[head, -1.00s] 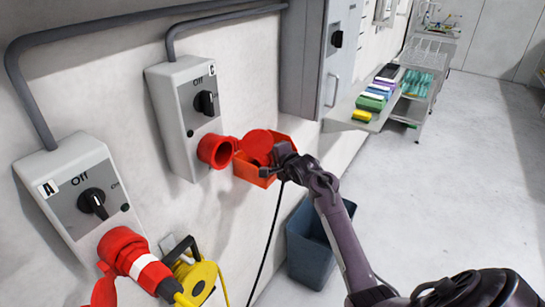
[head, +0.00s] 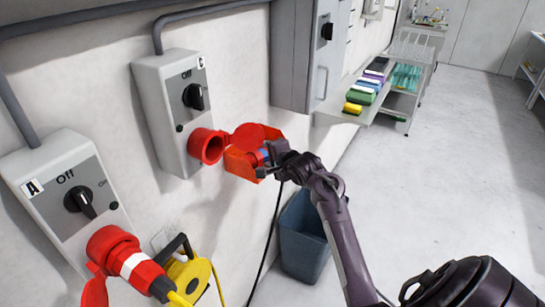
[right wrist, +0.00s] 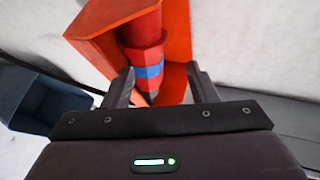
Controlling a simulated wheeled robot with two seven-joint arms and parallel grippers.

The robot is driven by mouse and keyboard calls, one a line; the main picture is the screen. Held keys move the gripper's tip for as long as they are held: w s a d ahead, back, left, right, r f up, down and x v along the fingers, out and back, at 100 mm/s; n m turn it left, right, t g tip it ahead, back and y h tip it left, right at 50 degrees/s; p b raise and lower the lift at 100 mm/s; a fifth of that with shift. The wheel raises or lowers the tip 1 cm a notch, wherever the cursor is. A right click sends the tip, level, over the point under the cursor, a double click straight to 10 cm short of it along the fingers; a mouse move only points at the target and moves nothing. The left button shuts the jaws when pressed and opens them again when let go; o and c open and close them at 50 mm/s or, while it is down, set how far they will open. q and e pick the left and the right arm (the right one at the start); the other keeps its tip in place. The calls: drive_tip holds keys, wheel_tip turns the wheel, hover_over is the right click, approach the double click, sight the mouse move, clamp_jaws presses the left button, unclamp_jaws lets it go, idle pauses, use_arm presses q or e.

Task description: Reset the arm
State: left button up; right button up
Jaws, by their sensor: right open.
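My right gripper (head: 270,160) is at the orange wall holder (head: 240,163), its fingers pointing towards it. In the right wrist view the gripper (right wrist: 160,88) is open, with a finger on each side of a red plug with a blue band (right wrist: 149,62). The plug sits in the orange holder (right wrist: 105,18), its dark tail end towards the gripper; I cannot tell if a finger touches it. In the head view the plug (head: 263,154) is partly hidden by the gripper. My left gripper is not in view.
Switch box C (head: 165,115) has an open red socket (head: 207,146) left of the holder. Switch box A (head: 50,190) has a red-and-white plug (head: 128,262) in it. A blue bin (head: 303,240) stands below my right arm. A black cable hangs down the wall. The floor at right is clear.

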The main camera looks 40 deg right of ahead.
drive_tip(key=s+a+f+n+g+y, duration=0.1)
drive_tip(key=s+a+f+n+g, duration=0.2)
drive_tip(key=s+a+n, duration=0.65)
drive_tip(key=s+a+f+n+g, duration=0.4)
drive_tip(key=s+a, duration=0.2)
drive_tip(key=s, duration=0.6)
drive_tip(key=s+a+f+n+g+y, duration=0.1)
drive_tip(key=s+a+f+n+g, duration=0.2)
drive_tip(key=s+a+n, duration=0.6)
drive_tip(key=s+d+f+m+g, duration=0.1)
drive_tip(key=s+f, duration=0.1)
drive_tip(key=f, duration=1.3)
drive_tip(key=s+d+f+m, duration=0.1)
drive_tip(key=s+f, duration=0.1)
drive_tip(key=f, duration=1.4)
drive_tip(key=s+d+f+g, duration=0.1)
drive_tip(key=s+d+f, duration=0.2)
drive_tip(key=s+f, duration=1.4)
drive_tip(key=shift+s+n, duration=0.35)
drive_tip(key=shift+s, duration=0.5)
